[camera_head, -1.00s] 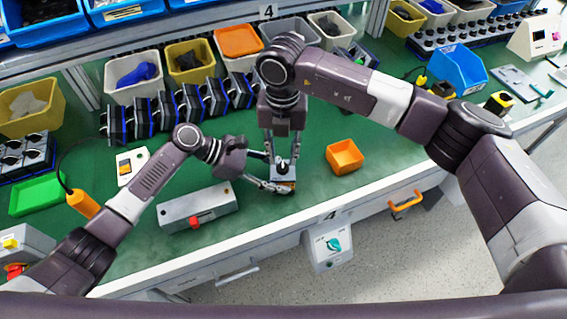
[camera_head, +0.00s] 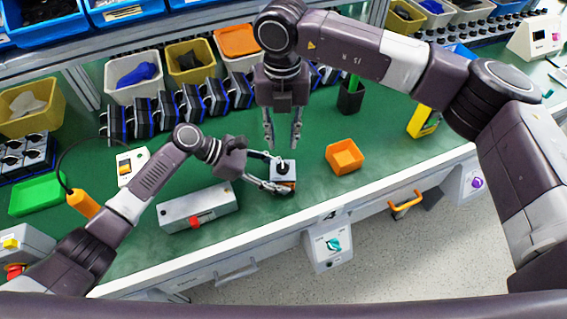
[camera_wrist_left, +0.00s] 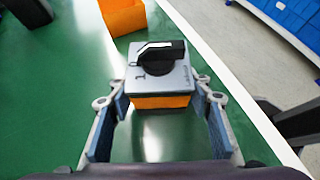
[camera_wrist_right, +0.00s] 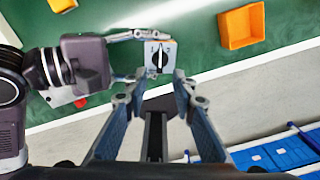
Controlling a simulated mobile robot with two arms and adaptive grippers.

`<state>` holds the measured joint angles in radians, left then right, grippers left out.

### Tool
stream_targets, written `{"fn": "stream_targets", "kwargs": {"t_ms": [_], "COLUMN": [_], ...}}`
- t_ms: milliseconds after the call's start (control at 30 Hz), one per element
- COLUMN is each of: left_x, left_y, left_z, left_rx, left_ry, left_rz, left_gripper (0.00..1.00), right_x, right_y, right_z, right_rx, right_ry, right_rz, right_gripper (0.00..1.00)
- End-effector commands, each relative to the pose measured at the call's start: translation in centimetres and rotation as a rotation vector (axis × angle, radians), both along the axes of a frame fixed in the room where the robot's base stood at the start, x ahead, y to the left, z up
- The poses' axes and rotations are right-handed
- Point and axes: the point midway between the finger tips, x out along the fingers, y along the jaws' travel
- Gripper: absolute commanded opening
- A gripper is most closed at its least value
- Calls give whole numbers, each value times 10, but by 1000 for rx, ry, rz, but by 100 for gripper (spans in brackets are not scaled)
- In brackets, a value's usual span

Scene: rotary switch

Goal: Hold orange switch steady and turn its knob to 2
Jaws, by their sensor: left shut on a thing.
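The orange switch (camera_head: 285,186) has a grey top, an orange base and a black knob (camera_wrist_left: 160,56). It stands upright on the green bench near its front edge. The handle looks upright in the right wrist view (camera_wrist_right: 159,58). My left gripper (camera_head: 279,173) is shut on the switch, with a finger on each side. My right gripper (camera_head: 283,146) is open and empty, behind and above the switch, its fingers pointing down.
An orange bin (camera_head: 345,157) stands right of the switch. A grey box with a red button (camera_head: 198,208) lies left of it, near the left arm. Black units (camera_head: 190,108) and storage bins line the back. Open green bench lies around the switch.

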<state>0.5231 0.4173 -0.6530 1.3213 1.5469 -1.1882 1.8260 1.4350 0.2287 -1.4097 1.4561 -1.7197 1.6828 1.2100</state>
Motion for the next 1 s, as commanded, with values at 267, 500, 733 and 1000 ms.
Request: {"fn": "stream_targets", "kwargs": {"t_ms": [267, 500, 733, 1000], "left_x": [0, 0, 0, 0], "left_y": [0, 0, 0, 0], "left_z": [0, 0, 0, 0], "left_rx": [0, 0, 0, 0], "left_ry": [1, 0, 0, 0], "left_rz": [-1, 0, 0, 0], "left_gripper": [21, 21, 21, 21], "right_x": [-1, -2, -1, 0], "right_y": [-1, 0, 0, 0], "right_z": [-22, -57, -80, -87], "right_rx": [-2, 0, -1, 0], "right_ry": [5, 5, 4, 2], "right_rz": [5, 5, 5, 5], "right_gripper": [25, 25, 25, 25]}}
